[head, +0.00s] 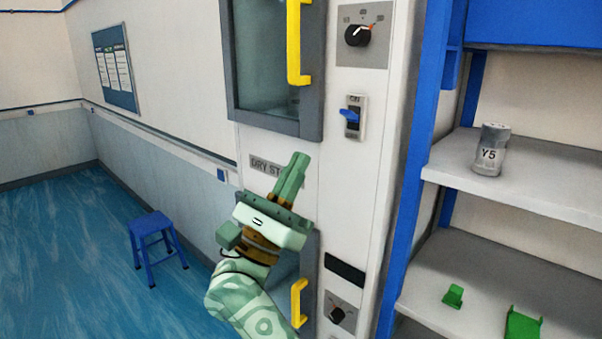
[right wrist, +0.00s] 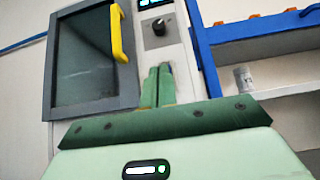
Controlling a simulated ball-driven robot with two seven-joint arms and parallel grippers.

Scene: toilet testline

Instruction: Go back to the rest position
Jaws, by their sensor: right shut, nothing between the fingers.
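My right gripper (head: 291,178) is raised in front of the white cabinet (head: 358,215) and partly covers its "DRY ST..." label (head: 262,168). Its green fingers are together with nothing between them. In the right wrist view the closed fingers (right wrist: 158,84) point up toward the cabinet front, beside the glass door (right wrist: 82,58). I cannot tell whether the fingers touch the cabinet. My left gripper is in neither view.
The cabinet has yellow handles (head: 294,42), dark knobs (head: 358,35) and a blue switch (head: 350,115). A blue-framed shelf (head: 520,185) at the right holds a grey Y5 canister (head: 491,150) and green parts (head: 453,296). A blue stool (head: 152,228) stands on open floor at left.

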